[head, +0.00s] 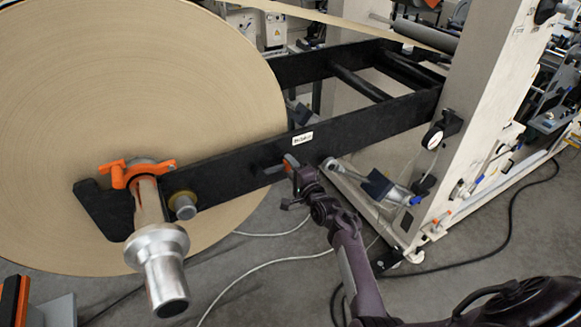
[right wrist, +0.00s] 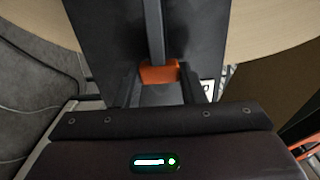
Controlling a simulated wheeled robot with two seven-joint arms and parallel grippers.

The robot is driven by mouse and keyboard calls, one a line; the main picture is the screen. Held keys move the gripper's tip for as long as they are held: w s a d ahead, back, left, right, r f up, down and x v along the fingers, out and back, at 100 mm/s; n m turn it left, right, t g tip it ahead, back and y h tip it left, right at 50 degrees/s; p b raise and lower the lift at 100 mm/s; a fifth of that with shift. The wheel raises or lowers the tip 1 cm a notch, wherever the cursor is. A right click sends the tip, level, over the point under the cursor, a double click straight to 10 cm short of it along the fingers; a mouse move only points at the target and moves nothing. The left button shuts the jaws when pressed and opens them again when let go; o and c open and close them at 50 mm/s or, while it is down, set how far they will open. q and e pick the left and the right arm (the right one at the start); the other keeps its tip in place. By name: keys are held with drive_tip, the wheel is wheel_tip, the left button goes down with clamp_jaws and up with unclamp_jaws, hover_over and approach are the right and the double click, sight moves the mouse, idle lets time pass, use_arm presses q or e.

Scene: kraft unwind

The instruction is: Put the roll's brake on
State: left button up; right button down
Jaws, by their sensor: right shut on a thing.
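The brake lever is a dark bar with an orange end (head: 290,162) on the side of the black roll-stand arm (head: 235,150), just below a small white label (head: 302,139). My right gripper (head: 294,172) is at this orange end. In the right wrist view, the orange end (right wrist: 159,71) sits between the two fingers of my right gripper (right wrist: 158,88), which is shut on it. The grey bar of the lever runs up from it over the black arm. The large kraft roll (head: 130,90) is behind the lever. My left gripper is not in view.
A silver shaft end (head: 163,265) with an orange clamp (head: 135,172) sticks out at the roll's centre. A metal cylinder (head: 375,183) and a pale machine frame (head: 480,100) stand to the right. Cables cross the grey floor.

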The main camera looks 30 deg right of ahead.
drive_tip(key=shift+f, duration=0.15)
drive_tip(key=c, duration=0.9)
unclamp_jaws()
drive_tip(key=shift+s, duration=0.1)
drive_tip(key=shift+s+d+b, duration=0.1)
drive_tip(key=shift+s+b, duration=0.35)
drive_tip(key=shift+s, duration=3.4)
